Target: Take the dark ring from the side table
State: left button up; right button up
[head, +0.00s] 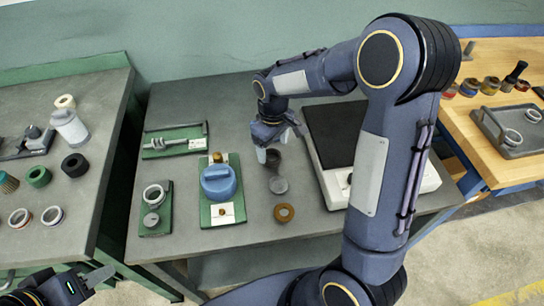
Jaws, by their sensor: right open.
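The dark ring (76,171), black and thick-walled, lies on the grey side table (98,205) at the left, right of a green ring (38,178). My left gripper (90,280) is low at the bottom left, in front of that table and well apart from the dark ring. Its jaw gap is not clear from this angle. My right gripper (277,148) is open and points down over the middle table (255,255), just above a small dark cup-like piece (272,160). I cannot tell whether it touches that piece.
A white bottle (70,130) stands just behind the dark ring. Small pale rings (52,215) lie nearer the table's front. The middle table bears green fixtures (212,215), a brown ring (284,212) and a white device (440,180). A wooden bench (490,150) stands at the right.

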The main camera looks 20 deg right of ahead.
aim_at(272, 160)
jog(key=shift+w+a+f, duration=0.1)
jog(key=shift+f, duration=1.45)
jog(key=shift+c, duration=0.4)
jog(key=c, duration=1.1)
jog(key=shift+o, duration=0.2)
jog(key=shift+r, duration=0.15)
